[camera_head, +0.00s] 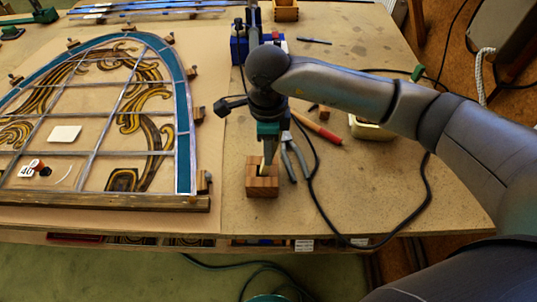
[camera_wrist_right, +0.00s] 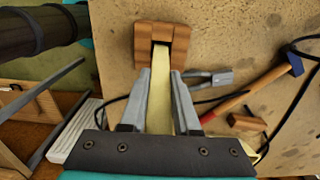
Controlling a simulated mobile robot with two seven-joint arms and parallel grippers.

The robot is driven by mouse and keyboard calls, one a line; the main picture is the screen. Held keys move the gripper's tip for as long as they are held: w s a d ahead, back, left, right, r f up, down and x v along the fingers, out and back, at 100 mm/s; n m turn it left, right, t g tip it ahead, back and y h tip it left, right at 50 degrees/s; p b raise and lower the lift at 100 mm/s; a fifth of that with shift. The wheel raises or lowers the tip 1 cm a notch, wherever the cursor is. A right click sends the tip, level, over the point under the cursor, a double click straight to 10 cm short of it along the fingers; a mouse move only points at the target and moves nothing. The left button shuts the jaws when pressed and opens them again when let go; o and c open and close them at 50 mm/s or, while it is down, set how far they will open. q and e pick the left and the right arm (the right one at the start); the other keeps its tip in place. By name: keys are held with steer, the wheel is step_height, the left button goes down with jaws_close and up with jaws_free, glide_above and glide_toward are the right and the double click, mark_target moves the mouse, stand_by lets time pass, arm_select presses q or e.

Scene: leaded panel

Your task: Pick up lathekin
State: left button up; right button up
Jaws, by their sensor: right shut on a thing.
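The lathekin (camera_head: 263,168) is a pale, flat strip standing in a slotted wooden block (camera_head: 262,187) near the front edge of the bench. My right gripper (camera_head: 268,150) points down over the block and is shut on the lathekin. In the right wrist view the lathekin (camera_wrist_right: 161,90) runs between the two grey fingers, and its far end reaches into the slot of the wooden block (camera_wrist_right: 142,42). The part inside the slot is hidden. My left gripper is not in view.
The leaded panel (camera_head: 92,128) lies left of the block. Pliers (camera_head: 293,158) and a red-handled hammer (camera_head: 318,128) lie to the right, with a pale yellow tin (camera_head: 370,130) beyond. A black cable (camera_head: 318,200) curves over the bench. The bench's right front area is mostly clear.

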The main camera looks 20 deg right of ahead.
jaws_close()
steer(key=shift+r, duration=0.2)
stand_by(0.8)
steer(key=r, duration=0.3)
steer(key=d+r, duration=0.1)
steer(key=r, duration=0.2)
steer(key=shift+s+d+r+b, duration=0.1)
steer(key=shift+d+r+b, duration=0.1)
steer(key=shift+r+b, duration=0.2)
steer(key=w+a+b, duration=0.3)
steer(key=a, duration=1)
steer(key=shift+w+a+f, duration=0.15)
steer(key=shift+w+a, duration=0.15)
steer(key=shift+w, duration=0.05)
steer(key=shift+r, duration=0.5)
